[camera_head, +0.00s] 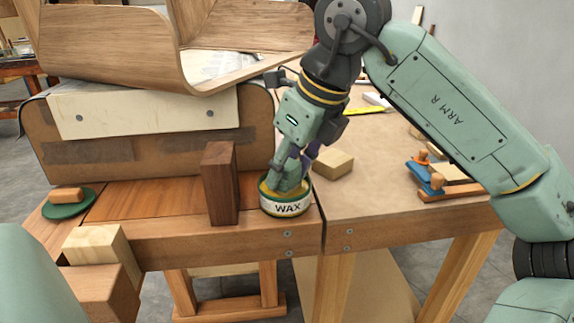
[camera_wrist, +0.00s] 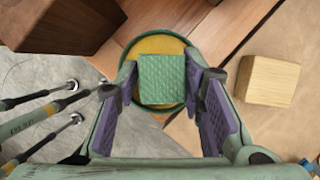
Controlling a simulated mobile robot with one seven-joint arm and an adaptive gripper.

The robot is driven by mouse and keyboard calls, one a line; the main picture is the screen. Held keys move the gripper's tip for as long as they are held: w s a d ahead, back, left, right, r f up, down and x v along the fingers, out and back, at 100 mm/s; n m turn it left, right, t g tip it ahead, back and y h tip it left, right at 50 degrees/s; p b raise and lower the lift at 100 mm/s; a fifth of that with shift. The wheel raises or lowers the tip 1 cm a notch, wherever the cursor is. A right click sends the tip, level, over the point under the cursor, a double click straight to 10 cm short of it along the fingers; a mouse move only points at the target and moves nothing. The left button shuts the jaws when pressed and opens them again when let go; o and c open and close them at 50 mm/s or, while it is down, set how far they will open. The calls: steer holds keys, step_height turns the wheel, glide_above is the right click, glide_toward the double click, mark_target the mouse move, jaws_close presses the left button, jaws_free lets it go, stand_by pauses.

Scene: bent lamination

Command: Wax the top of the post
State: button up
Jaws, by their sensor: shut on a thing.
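The dark brown wooden post (camera_head: 220,185) stands upright on the bench, just left of the wax tin (camera_head: 287,207). It also shows at the top left of the wrist view (camera_wrist: 62,22). The tin is round and green with a white WAX label, open on top, with yellow wax (camera_wrist: 157,44) inside. My gripper (camera_head: 287,180) points down into the tin's mouth. In the wrist view its purple-padded fingers (camera_wrist: 165,88) are on either side of a green textured pad (camera_wrist: 162,79), which lies over the wax. Whether the pad touches the wax is hidden.
A bent wood lamination (camera_head: 230,72) rests over a form behind the post. A pale block (camera_head: 333,164) sits right of the tin. A blue plane (camera_head: 425,177) lies farther right; bench between is mostly clear.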

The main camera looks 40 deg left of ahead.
mark_target(287, 165)
steer(key=shift+r+p, duration=3)
steer(key=shift+r, duration=0.45)
